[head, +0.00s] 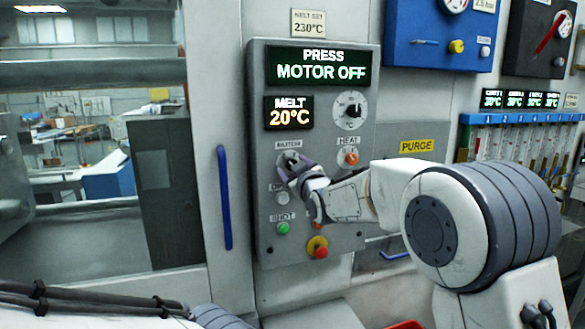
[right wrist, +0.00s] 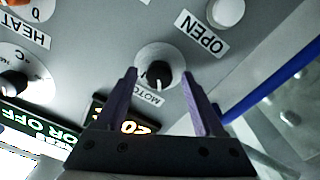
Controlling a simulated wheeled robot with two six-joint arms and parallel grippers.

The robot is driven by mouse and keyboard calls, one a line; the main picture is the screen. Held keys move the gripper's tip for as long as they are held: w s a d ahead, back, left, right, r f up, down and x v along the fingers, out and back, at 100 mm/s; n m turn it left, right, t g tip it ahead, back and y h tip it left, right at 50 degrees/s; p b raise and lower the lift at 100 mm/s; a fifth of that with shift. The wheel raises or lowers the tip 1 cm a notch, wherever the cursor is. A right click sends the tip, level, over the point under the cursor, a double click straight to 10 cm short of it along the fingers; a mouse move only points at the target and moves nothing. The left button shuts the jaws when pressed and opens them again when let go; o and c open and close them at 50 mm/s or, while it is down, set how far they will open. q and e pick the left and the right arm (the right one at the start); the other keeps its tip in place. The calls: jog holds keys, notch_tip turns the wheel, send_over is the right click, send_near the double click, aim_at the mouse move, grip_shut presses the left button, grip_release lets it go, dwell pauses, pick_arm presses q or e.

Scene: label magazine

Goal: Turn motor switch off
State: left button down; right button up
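The motor switch (right wrist: 158,73) is a black rotary knob on a pale round plate, with a label reading MOTO beside it in the right wrist view. In the head view the knob (head: 291,158) shows just above my right gripper (head: 287,172), on the grey control panel (head: 260,215). In the right wrist view my right gripper (right wrist: 160,95) has its two purple fingers apart, one on each side of the knob. The panel display (head: 320,65) reads PRESS MOTOR OFF. My left gripper is not in view.
The orange HEAT knob (head: 348,157) sits to the right of the motor switch. Below are a white button (head: 282,198), a green button (head: 283,228) and a red emergency button (head: 318,247). A blue door handle (head: 224,198) stands left of the panel.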

jog(key=shift+s, duration=0.1)
jog(key=b+v, duration=0.3)
jog(key=v, duration=0.7)
jog(key=shift+b, duration=0.3)
jog(key=shift+s+d, duration=0.1)
jog(key=s+a+f+m+g+h+p, duration=0.1)
jog(key=s+a+f+g+p, duration=0.3)
jog(key=s+f+g, duration=0.95)
jog(key=s+d+f+g+h, duration=0.1)
jog(key=s+f, duration=0.4)
jog(key=s, duration=0.7)
jog(key=s+d+f+g+h, duration=0.2)
jog(key=s+d+f+g, duration=0.1)
jog(key=s, duration=1)
notch_tip(320, 180, down, 2)
jog(key=shift+s+d+f+m, duration=0.1)
jog(key=shift+s+d+m, duration=0.2)
jog(key=shift+d, duration=0.4)
